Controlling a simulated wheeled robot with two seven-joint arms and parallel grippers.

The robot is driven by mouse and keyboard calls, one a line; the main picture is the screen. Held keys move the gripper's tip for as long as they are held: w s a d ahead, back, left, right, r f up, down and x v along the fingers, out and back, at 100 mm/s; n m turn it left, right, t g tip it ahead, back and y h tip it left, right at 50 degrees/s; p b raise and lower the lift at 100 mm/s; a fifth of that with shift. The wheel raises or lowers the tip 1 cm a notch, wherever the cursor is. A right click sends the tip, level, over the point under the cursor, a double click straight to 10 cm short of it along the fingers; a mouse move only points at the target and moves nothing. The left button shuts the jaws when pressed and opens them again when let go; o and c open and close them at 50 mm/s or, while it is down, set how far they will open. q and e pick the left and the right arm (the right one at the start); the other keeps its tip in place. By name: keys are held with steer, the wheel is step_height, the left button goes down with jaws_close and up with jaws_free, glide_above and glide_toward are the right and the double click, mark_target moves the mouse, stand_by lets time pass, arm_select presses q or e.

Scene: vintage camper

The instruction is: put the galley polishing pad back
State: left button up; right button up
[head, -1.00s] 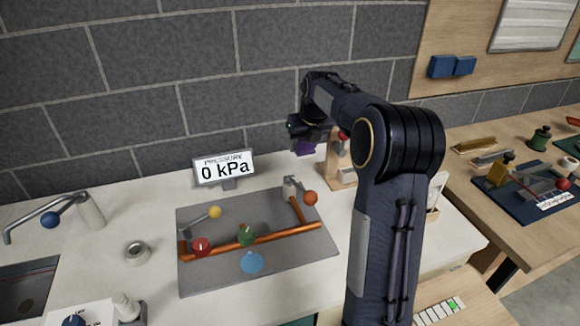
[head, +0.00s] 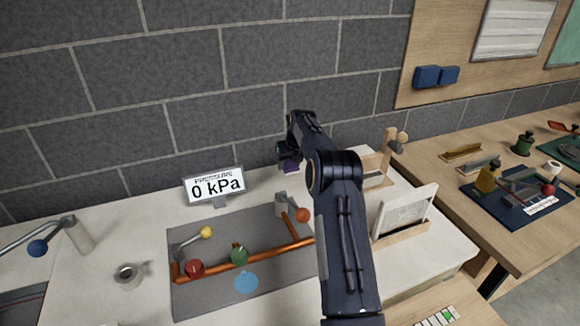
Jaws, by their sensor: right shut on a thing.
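A small purple thing (head: 291,167), which looks like the polishing pad, shows at the end of my right arm, near the wall behind the counter. My right gripper (head: 286,158) is shut on it and holds it above the back of the white counter, right of the pressure display. The fingertips are small and dark, and much of the pad is hidden. A wooden stand (head: 375,168) with an upright post is to the right of my right arm, partly hidden by it. My left gripper is not in view.
The pressure display (head: 214,186) reads 0 kPa. A grey panel (head: 205,299) carries copper pipes and coloured knobs. A tap (head: 75,235) and a grey ring (head: 128,274) are at left. A card in a wooden holder (head: 402,232) stands at right. The brick wall (head: 250,90) is close behind.

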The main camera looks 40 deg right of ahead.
mark_target(290, 171)
steer(key=shift+w+d+f, duration=0.35)
steer(key=shift+w+f, duration=0.1)
steer(key=shift+f, duration=0.25)
step_height(290, 171, down, 3)
steer(key=shift+r+p, duration=0.1)
steer(key=shift+p, duration=0.25)
steer(key=o, duration=0.6)
steer(key=shift+f, duration=0.2)
steer(key=shift+c, duration=0.2)
steer(key=o, duration=0.4)
steer(key=shift+o, duration=0.2)
